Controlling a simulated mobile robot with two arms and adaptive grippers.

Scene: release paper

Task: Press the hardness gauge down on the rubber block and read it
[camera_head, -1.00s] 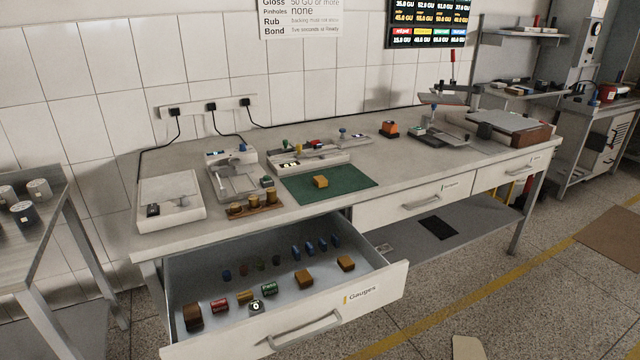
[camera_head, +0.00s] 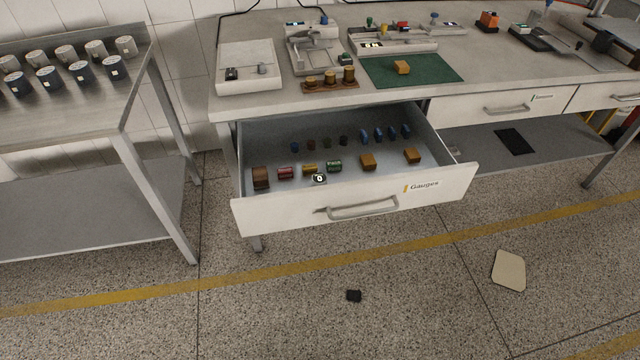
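The "Gauges" drawer (camera_head: 455,188) stands open below the bench. In it, near the front, is a small dark gauge with a round white dial (camera_head: 319,179), probably the hardness gauge; its reading is too small to make out. Two orange-brown blocks lie to its right in the drawer, one nearer (camera_head: 368,161) and one farther right (camera_head: 412,156). Another orange-brown block (camera_head: 401,67) sits on the green mat (camera_head: 440,73) on the bench. I cannot tell for sure which is the rubber block. Neither of my grippers is in view.
Red, yellow and green cylinders and several small blue pieces share the drawer. A white scale-like device (camera_head: 249,82) and a rack of brass weights (camera_head: 331,84) stand on the bench. A metal table (camera_head: 90,105) with several cans is at left.

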